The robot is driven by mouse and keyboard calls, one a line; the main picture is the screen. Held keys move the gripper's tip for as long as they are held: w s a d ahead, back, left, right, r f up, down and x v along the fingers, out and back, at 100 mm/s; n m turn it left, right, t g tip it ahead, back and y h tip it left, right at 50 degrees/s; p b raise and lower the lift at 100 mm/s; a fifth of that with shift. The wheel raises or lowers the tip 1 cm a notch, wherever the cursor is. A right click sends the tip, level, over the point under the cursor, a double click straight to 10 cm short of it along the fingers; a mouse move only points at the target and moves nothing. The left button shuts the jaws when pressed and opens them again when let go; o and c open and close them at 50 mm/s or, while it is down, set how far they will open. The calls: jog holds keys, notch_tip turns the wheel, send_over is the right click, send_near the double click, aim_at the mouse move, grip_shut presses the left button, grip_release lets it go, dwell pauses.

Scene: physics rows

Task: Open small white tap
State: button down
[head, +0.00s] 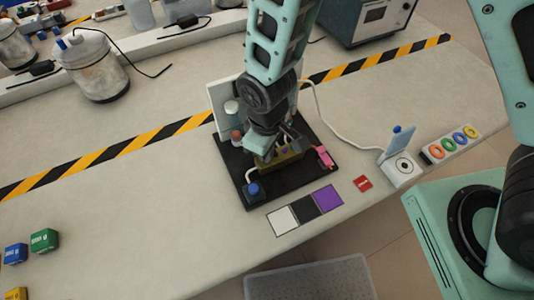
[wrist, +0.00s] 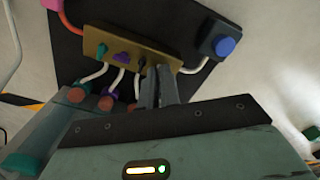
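A brass block (head: 285,165) with a row of taps sits on a black board (head: 312,180). In the wrist view the brass block (wrist: 112,45) carries a teal tap (wrist: 102,49), a purple tap (wrist: 122,57) and a dark tap (wrist: 142,63). I cannot make out a white tap; the spot right of the dark tap is covered by my fingers. My gripper (wrist: 159,72) points at the block's right part, its two fingers nearly together. Anything held between them is hidden. In the head view my gripper (head: 274,153) is over the block.
A blue button (head: 253,190) is at the board's front corner, and a pink piece (head: 325,156) at its right. White hoses (wrist: 118,78) run from the block near my fingers. White, black and purple squares (head: 305,207) lie in front. The table to the left is mostly clear.

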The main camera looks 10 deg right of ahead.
jog(key=n, duration=0.5)
jog(key=shift+r+p, duration=0.1)
jog(key=shift+p, duration=0.3)
jog(key=shift+n, duration=1)
jog(key=shift+n+p, duration=0.35)
jog(key=shift+n, duration=0.75)
jog(key=c, duration=2)
grip_release()
jog(key=shift+n, duration=0.8)
jog(key=shift+c, duration=0.2)
jog(key=shift+o, duration=0.5)
